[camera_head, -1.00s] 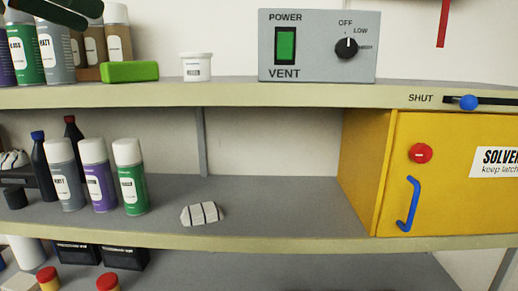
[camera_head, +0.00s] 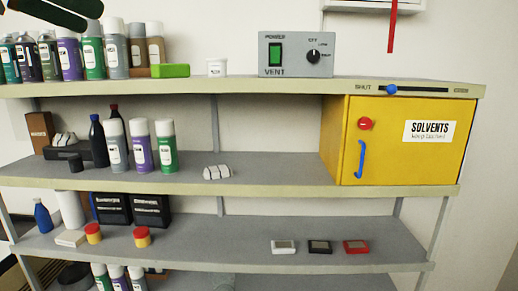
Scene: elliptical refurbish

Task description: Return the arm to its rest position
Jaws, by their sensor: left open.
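My left gripper (camera_head: 95,24) shows at the top left corner of the head view as two dark fingers with a gap between them. It is open, with nothing seen between the fingers. The rest of my left arm is cut off by the frame edge. My right gripper is not in the picture.
A yellow solvents cabinet (camera_head: 387,165) stands closed on the right of the middle shelf (camera_head: 275,172). A blue slider (camera_head: 391,89) sits near SHUT above it. A grey vent box (camera_head: 292,68) with green switch and several cans stand on the top shelf (camera_head: 230,86).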

